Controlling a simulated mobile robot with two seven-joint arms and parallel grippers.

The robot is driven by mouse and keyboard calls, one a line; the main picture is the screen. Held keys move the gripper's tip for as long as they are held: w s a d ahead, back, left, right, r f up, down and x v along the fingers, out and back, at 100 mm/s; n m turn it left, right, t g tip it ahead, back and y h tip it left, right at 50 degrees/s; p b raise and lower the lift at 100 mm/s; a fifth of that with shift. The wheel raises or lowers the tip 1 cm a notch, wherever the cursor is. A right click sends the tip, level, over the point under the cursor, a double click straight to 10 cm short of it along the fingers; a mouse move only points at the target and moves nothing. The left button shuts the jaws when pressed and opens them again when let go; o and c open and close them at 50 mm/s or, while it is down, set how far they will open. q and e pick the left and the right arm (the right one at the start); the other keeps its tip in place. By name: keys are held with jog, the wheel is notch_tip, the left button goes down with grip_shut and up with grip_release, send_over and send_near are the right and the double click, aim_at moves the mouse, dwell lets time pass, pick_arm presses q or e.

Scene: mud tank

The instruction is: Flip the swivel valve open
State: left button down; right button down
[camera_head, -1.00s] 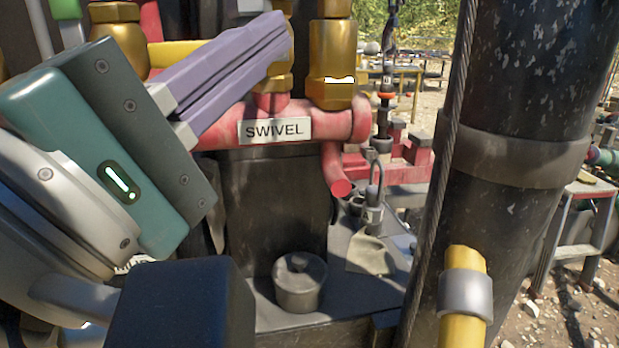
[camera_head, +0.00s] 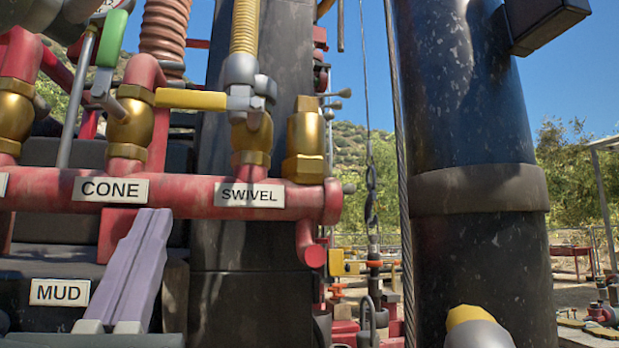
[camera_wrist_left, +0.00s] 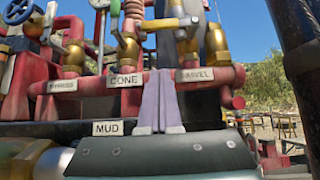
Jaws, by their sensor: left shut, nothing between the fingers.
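The swivel valve (camera_head: 251,135) is a brass body on the red manifold, above the white SWIVEL label (camera_head: 249,194). Its yellow lever (camera_head: 190,99) points left, roughly level, towards the cone valve's brass body. In the left wrist view the yellow lever (camera_wrist_left: 160,24) shows near the top. My left gripper (camera_head: 153,212) is shut and empty, its purple fingers pointing up. In the head view its tips appear below the lever, just under the CONE label (camera_head: 110,190). In the wrist view the fingertips (camera_wrist_left: 158,71) appear between the CONE and SWIVEL labels. My right gripper is not in view.
The cone valve's green lever (camera_head: 112,38) stands up left of the yellow lever. A ribbed yellow hose (camera_head: 245,27) rises above the swivel valve. A thick black column (camera_head: 470,120) stands at right. A MUD label (camera_head: 59,292) is at lower left.

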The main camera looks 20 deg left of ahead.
aim_at(211, 102)
pick_arm(q)
jog(key=shift+r, duration=0.15)
jog(key=s+d+r+p+x, duration=0.1)
jog(key=p+x, duration=0.5)
jog(key=x, duration=0.6)
jog(key=shift+r, duration=0.7)
jog(key=shift+s+a, duration=0.1)
jog(key=shift+s+a+r+m+t+h+p, duration=0.1)
jog(key=shift+r+m+t+h+p, duration=0.2)
jog(key=shift+m+h, duration=0.2)
jog(key=shift+r+m+t+h+p, duration=0.1)
jog(key=shift+m+t+h+p, duration=0.1)
jog(key=shift+m+h+p, duration=0.25)
